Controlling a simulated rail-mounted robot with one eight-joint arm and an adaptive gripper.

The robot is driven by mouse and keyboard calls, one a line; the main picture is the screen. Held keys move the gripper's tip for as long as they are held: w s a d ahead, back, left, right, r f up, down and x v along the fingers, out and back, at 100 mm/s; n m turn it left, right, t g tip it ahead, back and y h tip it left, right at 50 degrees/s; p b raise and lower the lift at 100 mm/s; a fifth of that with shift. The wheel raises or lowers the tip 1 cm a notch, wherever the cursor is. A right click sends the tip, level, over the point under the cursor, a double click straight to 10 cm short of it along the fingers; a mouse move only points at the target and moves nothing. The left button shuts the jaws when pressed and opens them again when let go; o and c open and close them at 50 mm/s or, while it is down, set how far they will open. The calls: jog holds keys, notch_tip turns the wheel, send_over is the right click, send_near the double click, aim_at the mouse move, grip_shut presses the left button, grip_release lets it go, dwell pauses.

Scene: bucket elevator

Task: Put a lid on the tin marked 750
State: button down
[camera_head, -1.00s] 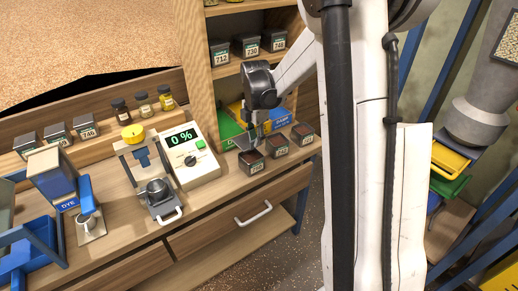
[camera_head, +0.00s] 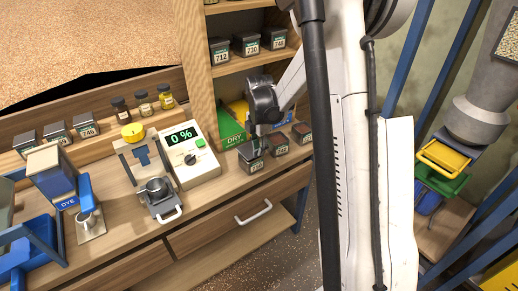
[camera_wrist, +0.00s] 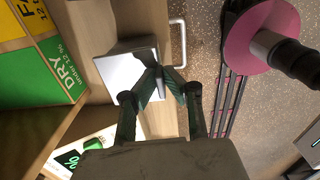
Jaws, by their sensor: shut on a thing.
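Three small dark tins stand in a row on the right end of the bench in the head view: the nearest, leftmost tin (camera_head: 252,165), a middle tin (camera_head: 277,145) and a far right tin (camera_head: 301,133). The middle and right ones look open with reddish-brown contents. Their label numbers are too small to read. My gripper (camera_head: 248,148) is right over the leftmost tin. In the wrist view my gripper (camera_wrist: 160,88) is shut on a grey, shiny square lid (camera_wrist: 122,72), at its raised middle or edge. Whether the lid touches the tin is hidden.
A meter reading 0 % (camera_head: 186,145) stands left of the tins. Green DRY box (camera_head: 229,128) is close behind them. A drawer handle (camera_head: 253,212) juts out below the bench top.

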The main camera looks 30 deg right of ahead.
jog(key=shift+f+b, duration=0.35)
jog(key=shift+f, duration=0.05)
jog(key=c, duration=1.9)
grip_release()
jog(key=shift+o, duration=0.2)
jog(key=shift+r+p, duration=0.55)
jog(key=shift+p, duration=0.05)
notch_tip(320, 180, up, 12)
jog(key=s+a+r+m+t, duration=0.3)
jog(key=s+a+r+m, duration=0.6)
jog(key=s+a, duration=0.25)
jog(key=s+a+f+m+t, duration=0.1)
jog(key=s+a+m+t, duration=0.3)
jog(key=s+m, duration=0.6)
jog(key=s+a, duration=0.2)
jog(key=s, duration=0.1)
jog(key=shift+f, duration=0.15)
